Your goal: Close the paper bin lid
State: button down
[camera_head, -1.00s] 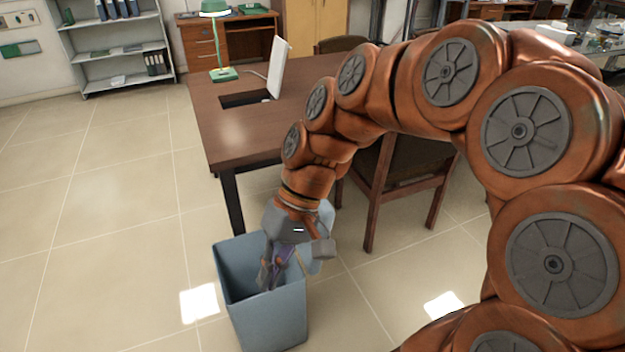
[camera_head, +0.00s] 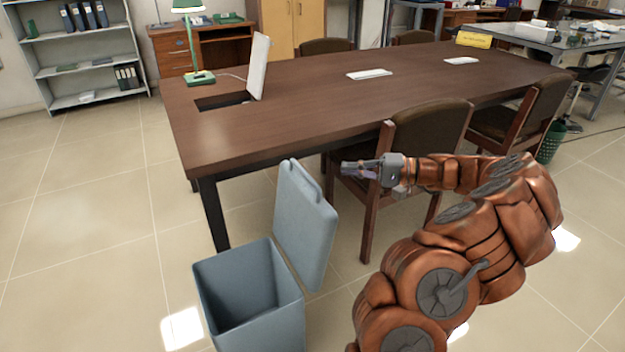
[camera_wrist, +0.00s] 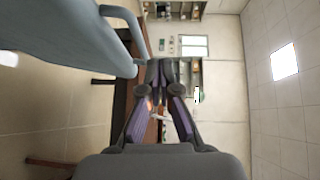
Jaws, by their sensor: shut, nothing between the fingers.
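The paper bin (camera_head: 258,315) is a blue-grey open box on the tiled floor in the head view. Its lid (camera_head: 303,235) stands open, roughly upright, at the bin's right side, with a handle loop at its top edge. My gripper (camera_head: 348,169) is to the right of the lid's top, a little apart from it, pointing left. It is shut and empty. In the wrist view, the lid (camera_wrist: 65,45) fills the upper left, with its handle close to my gripper's fingertips (camera_wrist: 160,68). I cannot tell there whether they touch.
A long brown table (camera_head: 330,95) stands behind the bin, with a green lamp (camera_head: 193,45) and white screen (camera_head: 259,66) on it. A wooden chair (camera_head: 425,140) is close behind my gripper. The floor left of the bin is clear.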

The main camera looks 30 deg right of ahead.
jog(key=s+d+f+m+t+h, duration=0.1)
jog(key=d+f+m+t, duration=0.1)
jog(key=d+f, duration=0.3)
jog(key=s+a+r+b+x, duration=0.1)
jog(key=x, duration=1.1)
jog(key=shift+a+h, duration=0.15)
jog(key=shift+h, duration=0.15)
jog(key=shift+r, duration=0.1)
jog(key=shift+a, duration=0.1)
